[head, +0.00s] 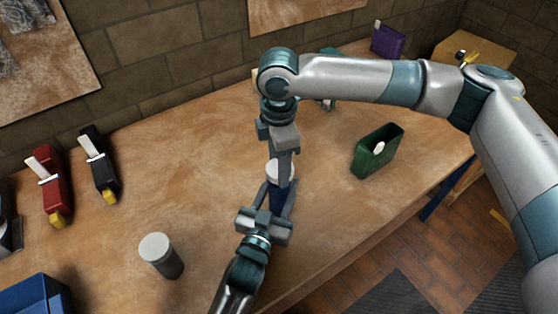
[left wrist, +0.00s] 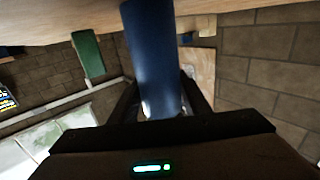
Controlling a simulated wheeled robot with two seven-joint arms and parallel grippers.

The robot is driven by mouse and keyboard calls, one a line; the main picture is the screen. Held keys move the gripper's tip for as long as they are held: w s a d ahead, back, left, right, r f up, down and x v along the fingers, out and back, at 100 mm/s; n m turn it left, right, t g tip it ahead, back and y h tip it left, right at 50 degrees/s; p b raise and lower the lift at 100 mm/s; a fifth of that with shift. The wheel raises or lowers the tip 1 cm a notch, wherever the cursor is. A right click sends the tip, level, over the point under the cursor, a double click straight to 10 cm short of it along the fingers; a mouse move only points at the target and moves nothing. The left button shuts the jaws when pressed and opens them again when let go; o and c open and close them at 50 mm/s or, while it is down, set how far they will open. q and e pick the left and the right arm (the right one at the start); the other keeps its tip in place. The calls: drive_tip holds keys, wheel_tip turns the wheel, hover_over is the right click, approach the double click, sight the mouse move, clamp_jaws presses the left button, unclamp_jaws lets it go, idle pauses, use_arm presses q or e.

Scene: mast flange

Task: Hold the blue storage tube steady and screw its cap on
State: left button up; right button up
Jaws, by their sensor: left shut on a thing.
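The blue storage tube (head: 277,202) stands upright over the wooden table in the middle of the head view, partly hidden by my grippers. My left gripper (head: 276,193) is shut on it, one finger on each side. In the left wrist view the tube (left wrist: 155,60) rises between the dark fingers (left wrist: 160,100). A white cap (head: 272,172) is at the tube's top; whether it sits on the tube or just above cannot be told. My right gripper (head: 284,165) points down from above at the cap, one finger in front of it. Its other finger is hidden.
A grey jar with a white lid (head: 158,252) stands at front left, near a blue bin (head: 38,295). Red (head: 53,190) and black (head: 98,168) holders lie at left. A green open container (head: 376,150) stands at right. Table between them is clear.

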sight(280, 195)
drive_tip(key=shift+f, duration=0.6)
drive_tip(key=shift+f, duration=0.9)
drive_tip(key=shift+f, duration=0.55)
idle(0.6)
